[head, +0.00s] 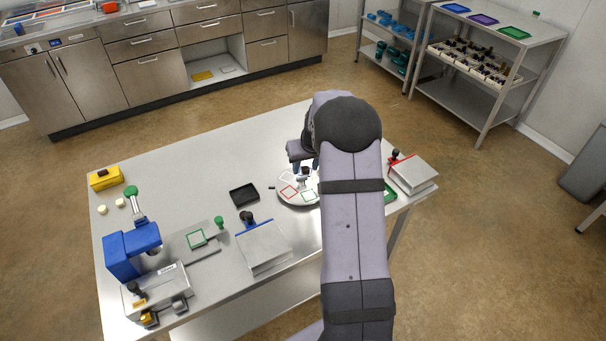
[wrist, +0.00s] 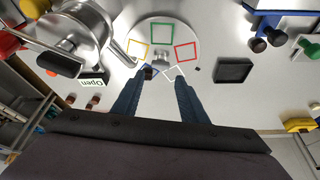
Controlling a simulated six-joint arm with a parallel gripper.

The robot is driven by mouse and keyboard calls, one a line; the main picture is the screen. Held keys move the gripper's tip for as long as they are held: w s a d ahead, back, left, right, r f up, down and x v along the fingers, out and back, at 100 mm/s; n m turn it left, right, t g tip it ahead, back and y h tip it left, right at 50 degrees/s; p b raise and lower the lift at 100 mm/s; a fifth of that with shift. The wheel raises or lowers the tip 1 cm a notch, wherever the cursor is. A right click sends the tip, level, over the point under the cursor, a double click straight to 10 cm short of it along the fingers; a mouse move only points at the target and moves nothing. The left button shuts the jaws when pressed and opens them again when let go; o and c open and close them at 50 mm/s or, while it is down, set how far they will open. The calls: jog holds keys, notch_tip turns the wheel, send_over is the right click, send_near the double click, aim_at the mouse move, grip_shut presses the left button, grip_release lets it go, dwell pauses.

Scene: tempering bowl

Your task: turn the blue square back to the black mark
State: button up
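A round pale turntable (wrist: 162,22) carries coloured square outlines and a central knob (wrist: 161,59). In the wrist view the blue square (wrist: 152,70) is at the near left of the disc, partly hidden by my left finger. The white square (wrist: 174,74) is near right, the red square (wrist: 185,51) right, the green far, the yellow left. A small black mark (wrist: 197,69) lies on the table just off the disc, beside the red and white squares; it also shows in the head view (head: 271,188). My gripper (wrist: 163,78) is open, its fingers apart just short of the knob.
A metal pot (wrist: 72,42) with handles and an "Open" sign (wrist: 93,79) stand left of the disc in the wrist view. A black tray (head: 244,195) lies left of the disc in the head view. A blue-edged metal box (head: 263,248) stands in front. My arm hides the disc's right side.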

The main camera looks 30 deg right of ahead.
aim_at(302, 177)
jog(key=shift+p+x, duration=1.3)
jog(key=shift+x, duration=2.3)
grip_shut()
